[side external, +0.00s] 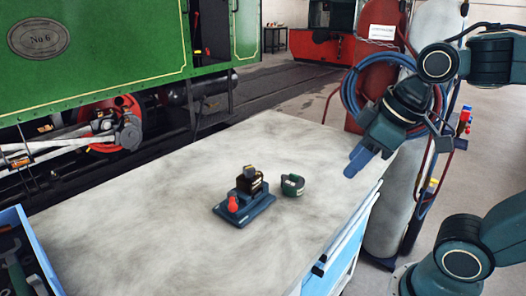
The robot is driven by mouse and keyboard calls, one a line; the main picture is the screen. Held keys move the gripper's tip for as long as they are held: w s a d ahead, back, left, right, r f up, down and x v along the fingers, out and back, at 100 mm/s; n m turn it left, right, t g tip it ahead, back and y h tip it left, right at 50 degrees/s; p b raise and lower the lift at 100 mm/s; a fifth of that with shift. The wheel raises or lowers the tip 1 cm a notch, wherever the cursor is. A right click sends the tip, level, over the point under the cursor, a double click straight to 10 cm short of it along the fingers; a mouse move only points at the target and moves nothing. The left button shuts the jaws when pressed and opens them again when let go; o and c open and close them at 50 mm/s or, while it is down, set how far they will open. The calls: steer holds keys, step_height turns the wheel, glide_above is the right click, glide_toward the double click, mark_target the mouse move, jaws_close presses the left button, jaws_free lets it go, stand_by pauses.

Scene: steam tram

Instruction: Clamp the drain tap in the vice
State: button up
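A small blue vice (262,206) stands on the workbench, with a red knob (232,204) at its front left. A dark block sits upright at the back of its base. A small yellow-and-grey piece (249,171) shows at the top of this block; I cannot tell whether it is the drain tap or part of the vice. My gripper (357,161) is up and to the right of the vice, above the bench's right edge, pointing down and left. Its fingers overlap in this view, so their opening is hidden. Nothing shows held in it.
A dark green rounded object (292,185) lies just right of the vice. The grey bench top (150,215) is otherwise mostly clear. A blue tool tray (38,255) is at the front left. Gas cylinders (383,50) with coiled hoses stand behind my arm. The green tram is behind.

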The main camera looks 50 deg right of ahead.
steer(key=w+r+n+g, duration=0.1)
steer(key=w+n, duration=0.5)
steer(key=w, duration=0.1)
steer(key=n+g+y, duration=0.1)
steer(key=n+g, duration=0.2)
steer(key=n, duration=1.6)
glide_above(233, 201)
steer(key=s+d, duration=0.2)
step_height(233, 201, down, 9)
steer(key=shift+d, duration=0.2)
steer(key=shift+f, duration=0.1)
steer(key=f, duration=0.4)
steer(key=w+a+f, duration=0.1)
steer(key=f, duration=0.4)
steer(key=w+a+f, duration=0.1)
steer(key=f, duration=0.3)
steer(key=shift+f, duration=0.2)
steer(key=shift+c, duration=0.5)
jaws_close()
